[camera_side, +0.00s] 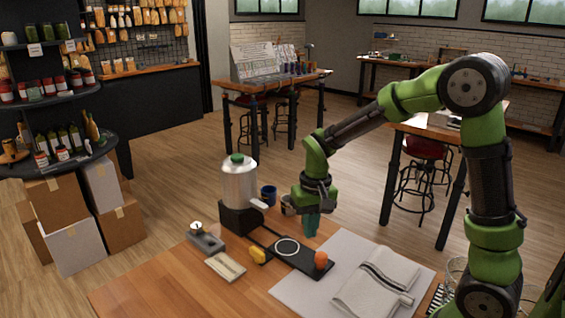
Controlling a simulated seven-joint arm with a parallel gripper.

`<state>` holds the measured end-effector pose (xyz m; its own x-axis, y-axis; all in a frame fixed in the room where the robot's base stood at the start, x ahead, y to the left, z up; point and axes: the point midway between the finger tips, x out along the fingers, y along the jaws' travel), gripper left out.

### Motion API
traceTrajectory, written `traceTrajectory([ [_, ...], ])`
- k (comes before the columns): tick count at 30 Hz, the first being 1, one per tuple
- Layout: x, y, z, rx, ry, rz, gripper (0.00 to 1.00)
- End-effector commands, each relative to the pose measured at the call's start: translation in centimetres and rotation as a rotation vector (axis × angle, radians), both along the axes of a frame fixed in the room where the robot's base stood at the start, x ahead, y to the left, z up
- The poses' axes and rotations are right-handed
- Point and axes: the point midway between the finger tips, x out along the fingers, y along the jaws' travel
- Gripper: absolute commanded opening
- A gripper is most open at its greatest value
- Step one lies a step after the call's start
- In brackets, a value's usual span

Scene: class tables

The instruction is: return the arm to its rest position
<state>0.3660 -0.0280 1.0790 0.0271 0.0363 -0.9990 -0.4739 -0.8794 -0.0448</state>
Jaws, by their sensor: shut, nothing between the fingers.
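My gripper (311,226) hangs at the end of my green and black arm, pointing down above the back of the wooden table (150,284). The fingertips are small in this view.
An orange ball-like object (321,261) sits on the board's right end. A folded cloth (376,283) lies on a grey mat (297,292).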

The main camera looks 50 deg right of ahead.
Motion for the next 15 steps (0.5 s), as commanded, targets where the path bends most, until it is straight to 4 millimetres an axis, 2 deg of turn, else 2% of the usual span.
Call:
traceTrajectory([
  [6, -4.5, 2.8, 5.7, 0.057, -0.188, 0.047, 0.00],
  [12, -9.0, 4.8, 9.6, 0.089, -0.380, 0.089, 0.00],
  [15, -10.8, 5.4, 11.0, 0.096, -0.467, 0.105, 0.00],
])
